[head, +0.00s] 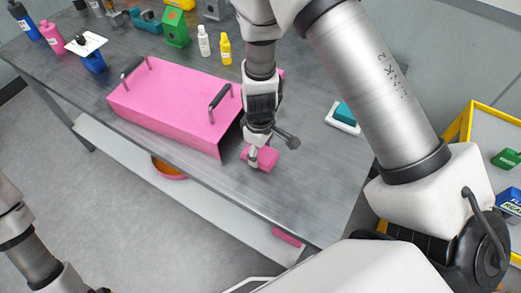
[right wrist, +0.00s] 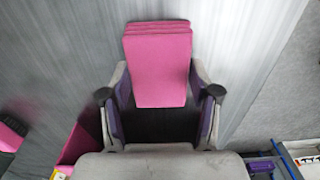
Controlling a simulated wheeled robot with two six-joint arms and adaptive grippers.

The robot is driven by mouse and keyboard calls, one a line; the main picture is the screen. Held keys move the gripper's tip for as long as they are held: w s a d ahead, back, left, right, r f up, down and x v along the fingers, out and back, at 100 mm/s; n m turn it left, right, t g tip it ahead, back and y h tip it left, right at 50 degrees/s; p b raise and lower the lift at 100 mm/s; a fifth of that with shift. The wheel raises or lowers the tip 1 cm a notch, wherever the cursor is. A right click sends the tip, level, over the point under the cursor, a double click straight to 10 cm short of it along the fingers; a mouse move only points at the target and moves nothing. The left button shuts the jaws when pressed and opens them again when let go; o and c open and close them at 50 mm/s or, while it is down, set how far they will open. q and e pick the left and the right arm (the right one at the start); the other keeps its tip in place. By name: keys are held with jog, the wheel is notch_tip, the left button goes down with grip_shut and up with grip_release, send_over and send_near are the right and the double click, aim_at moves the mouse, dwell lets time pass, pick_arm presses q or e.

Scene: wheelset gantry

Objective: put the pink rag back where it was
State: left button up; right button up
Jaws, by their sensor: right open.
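The pink rag (head: 268,158) is a folded block lying on the grey metal table (head: 310,190), near its front edge and just right of the pink box-shaped cover. My right gripper (head: 254,157) is down at the rag. In the right wrist view the rag (right wrist: 158,65) lies ahead, with its near end between the two spread fingers (right wrist: 160,94); gaps show on both sides. The gripper is open and holds nothing. Part of my left arm shows at the lower left of the head view, but its gripper is outside the picture.
The pink cover (head: 170,100) with two dark handles stands left of my right gripper. Bottles, a green block (head: 176,28) and other items line the back. A white tray with a teal block (head: 345,113) lies right. A pink piece (head: 287,237) is on the lower shelf.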

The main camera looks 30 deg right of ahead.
aim_at(260, 153)
jog(key=o, duration=1.1)
jog(key=shift+s+a, duration=0.1)
jog(key=shift+s, duration=0.05)
jog(key=shift+r, duration=0.1)
jog(key=shift+r, duration=0.2)
notch_tip(260, 153, up, 12)
jog(key=shift+f+b, duration=0.2)
jog(key=shift+b, duration=0.15)
